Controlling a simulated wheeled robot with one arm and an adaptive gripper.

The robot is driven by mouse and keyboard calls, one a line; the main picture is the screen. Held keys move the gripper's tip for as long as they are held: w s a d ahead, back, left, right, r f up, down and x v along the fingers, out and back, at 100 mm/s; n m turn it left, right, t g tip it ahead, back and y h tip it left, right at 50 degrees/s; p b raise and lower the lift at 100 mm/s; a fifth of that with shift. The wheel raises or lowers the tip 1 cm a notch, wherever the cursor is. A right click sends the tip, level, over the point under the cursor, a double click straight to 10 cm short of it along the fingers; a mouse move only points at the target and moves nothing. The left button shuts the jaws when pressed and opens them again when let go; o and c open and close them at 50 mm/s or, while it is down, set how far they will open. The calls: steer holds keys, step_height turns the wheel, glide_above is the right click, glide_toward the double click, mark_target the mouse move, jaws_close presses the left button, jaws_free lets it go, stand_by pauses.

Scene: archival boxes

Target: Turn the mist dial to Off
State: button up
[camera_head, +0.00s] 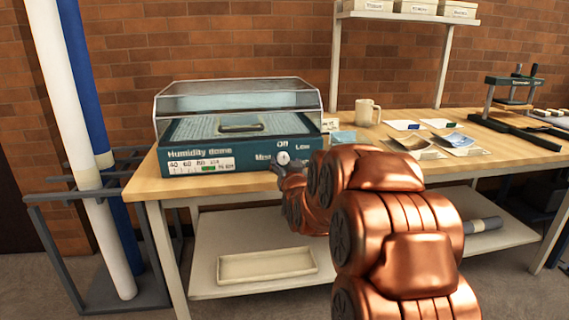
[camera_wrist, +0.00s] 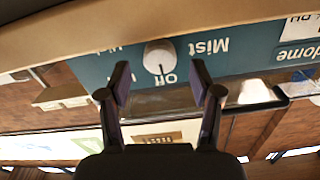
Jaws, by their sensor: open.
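The humidity dome (camera_head: 240,130) has a dark teal base and a clear lid, and stands at the left of the wooden table. Its round white mist dial (camera_head: 283,157) is on the front panel, with "Off" above it, "Mist" to its left and "Low" to its right. In the wrist view, which is upside down, the dial (camera_wrist: 159,56) shows between and beyond my gripper's open fingers (camera_wrist: 161,82). A small dark mark on the dial appears to face "Off". The fingers look apart from the dial. In the head view my arm partly hides the gripper.
A beige mug (camera_head: 367,112) and several cards and photos (camera_head: 440,142) lie right of the dome. A press (camera_head: 508,95) stands further right. A shallow tray (camera_head: 267,266) sits on the lower shelf. Tall rolls (camera_head: 80,150) stand in a rack at the left.

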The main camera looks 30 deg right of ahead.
steer(key=shift+v, duration=2.75)
steer(key=shift+w+a+f, duration=0.1)
steer(key=s+a+r+n+g+y+p, duration=0.2)
steer(key=s+a+g+y+p, duration=0.15)
steer(key=s+a+p, duration=0.35)
steer(key=s+a+r+n+g+y+p, duration=0.2)
steer(key=s+a+g+p, duration=0.35)
steer(key=a+p, duration=0.35)
steer(key=s+a+r+g+p, duration=0.3)
steer(key=s+p, duration=0.1)
steer(key=s, duration=0.5)
steer(key=s+a+r+n+g+y+p, duration=0.1)
steer(key=s+a+r+g+p, duration=0.2)
steer(key=s, duration=0.6)
steer(key=s+a+r+n+g+p, duration=0.1)
steer(key=s+a+r+g+p, duration=0.2)
steer(key=s, duration=0.7)
step_height(320, 180, up, 2)
steer(key=p, duration=0.3)
steer(key=shift+r+y, duration=0.1)
steer(key=shift+y, duration=0.15)
